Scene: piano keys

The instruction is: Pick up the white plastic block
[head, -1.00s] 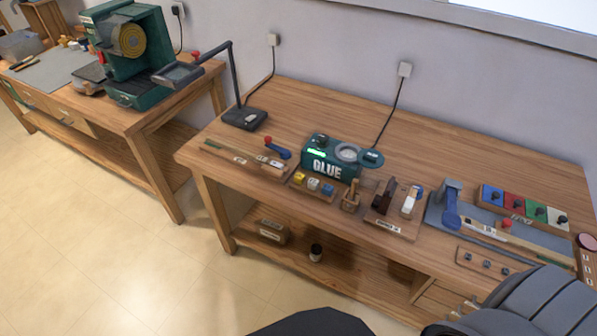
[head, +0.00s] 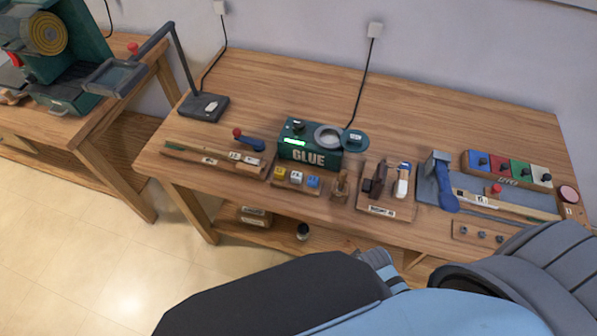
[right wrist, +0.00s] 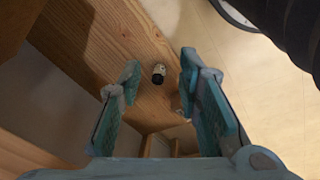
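A small white block (head: 296,177) sits in a wooden tray (head: 284,187) in front of the green glue machine, between a yellow block (head: 279,173) and a blue block (head: 313,182). A different white piece (head: 402,181) stands on a board farther right. I cannot tell from looks alone which one is plastic. My right gripper (right wrist: 158,84) is open and empty in the right wrist view, its two teal fingers apart over the lower-shelf area. Neither white piece shows clearly there. My left gripper is not in view.
The glue machine (head: 309,145) stands behind the tray, with a wooden stamp-like piece (head: 340,186) to its right. A small dark jar (head: 303,231) is on the lower shelf; it also shows in the right wrist view (right wrist: 158,74). A lamp base (head: 204,107) stands at left.

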